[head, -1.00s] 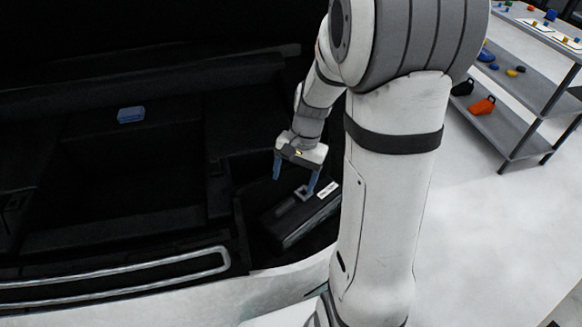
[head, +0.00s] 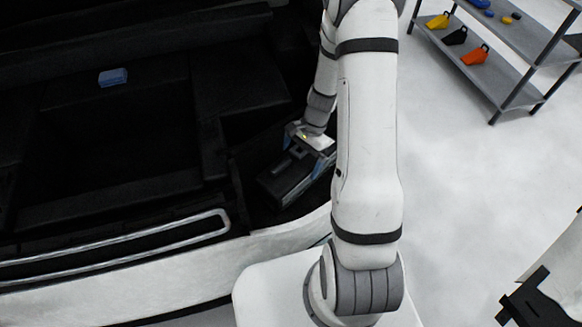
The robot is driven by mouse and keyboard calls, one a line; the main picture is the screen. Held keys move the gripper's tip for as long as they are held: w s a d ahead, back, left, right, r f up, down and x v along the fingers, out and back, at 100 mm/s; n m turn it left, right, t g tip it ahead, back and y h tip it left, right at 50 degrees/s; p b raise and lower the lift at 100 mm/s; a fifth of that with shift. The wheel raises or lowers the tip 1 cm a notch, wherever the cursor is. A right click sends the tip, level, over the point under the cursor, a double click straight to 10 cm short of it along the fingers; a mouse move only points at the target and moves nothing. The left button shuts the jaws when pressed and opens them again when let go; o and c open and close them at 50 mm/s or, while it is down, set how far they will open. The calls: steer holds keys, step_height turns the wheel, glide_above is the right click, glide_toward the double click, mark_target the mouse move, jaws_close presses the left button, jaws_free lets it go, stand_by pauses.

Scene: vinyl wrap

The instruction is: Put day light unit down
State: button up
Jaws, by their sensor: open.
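The day light unit appears to be the dark box (head: 285,183) lying tilted in the dark recess at the right corner of the car body. My gripper (head: 303,157) is at the upper end of this box, with its blue fingers spread apart. One finger is on the left of the box's top and the other at its right side. I cannot tell whether the fingers touch the box. My arm hides part of the recess to the right.
A metal bar (head: 120,243) runs along the car's front edge. A grey shelf (head: 480,75) with coloured tools stands at the upper right. The pale floor between is clear.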

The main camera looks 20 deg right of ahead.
steer(key=shift+s+a+f, duration=0.15)
steer(key=shift+a+f, duration=0.05)
steer(key=shift+f, duration=0.45)
steer(key=shift+c, duration=0.4)
steer(key=c, duration=1.7)
